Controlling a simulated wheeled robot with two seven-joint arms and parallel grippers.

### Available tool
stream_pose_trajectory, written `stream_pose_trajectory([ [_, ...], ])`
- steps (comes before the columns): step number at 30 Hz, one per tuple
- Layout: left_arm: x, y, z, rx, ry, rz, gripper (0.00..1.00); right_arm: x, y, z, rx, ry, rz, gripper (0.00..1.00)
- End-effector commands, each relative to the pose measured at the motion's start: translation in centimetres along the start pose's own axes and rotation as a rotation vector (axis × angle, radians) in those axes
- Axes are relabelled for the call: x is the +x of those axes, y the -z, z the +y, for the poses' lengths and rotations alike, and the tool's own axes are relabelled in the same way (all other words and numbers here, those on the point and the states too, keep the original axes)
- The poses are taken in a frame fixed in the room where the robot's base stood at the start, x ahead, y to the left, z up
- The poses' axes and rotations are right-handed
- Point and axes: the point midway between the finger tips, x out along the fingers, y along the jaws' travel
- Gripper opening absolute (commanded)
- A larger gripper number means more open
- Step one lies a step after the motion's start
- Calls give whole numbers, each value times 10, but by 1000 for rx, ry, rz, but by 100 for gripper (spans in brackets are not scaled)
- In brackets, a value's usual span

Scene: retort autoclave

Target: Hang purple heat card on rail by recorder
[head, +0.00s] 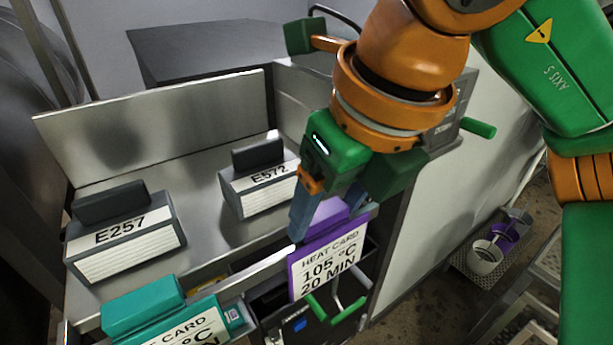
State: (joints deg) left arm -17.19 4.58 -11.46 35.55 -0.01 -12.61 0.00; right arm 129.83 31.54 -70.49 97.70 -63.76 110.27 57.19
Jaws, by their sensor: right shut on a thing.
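The purple heat card (328,262), printed "HEAT CARD 105 °C 20 MIN", is upright at the right part of the steel bench's front edge. My right gripper (317,212) comes down from above and is shut on the card's purple top; its fingers hide part of that top. A metal rail (222,268) runs along the bench front. I cannot tell whether the card touches it. A teal heat card (165,320) is at the lower left, cut off by the frame. I cannot identify the recorder for sure. My left gripper is not in view.
Two grey boxes labelled E257 (122,237) and E572 (262,185) stand on the steel bench (185,180), left of my right gripper. Below the card are green-handled bars (335,308). A crate (488,262) with a white cup and a purple item is on the floor at right.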

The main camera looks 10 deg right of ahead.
Motion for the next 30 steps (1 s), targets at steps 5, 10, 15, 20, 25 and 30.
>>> stream_pose_trajectory([
  [5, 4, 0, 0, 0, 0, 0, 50, 4, 1, 0, 0, 0, 0, 0],
  [10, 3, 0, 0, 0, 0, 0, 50, 3, 1, 0, 0, 0, 0, 0],
  [15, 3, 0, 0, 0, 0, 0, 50, 3, 1, 0, 0, 0, 0, 100],
  [20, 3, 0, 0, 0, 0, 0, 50, 2, 1, 0, 0, 0, 0, 100],
  [25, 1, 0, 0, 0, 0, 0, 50, -24, 0, 1, 1, -1, -3, 100],
  [30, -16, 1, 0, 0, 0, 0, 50, -62, -1, 0, 2, 2, -3, 100],
])
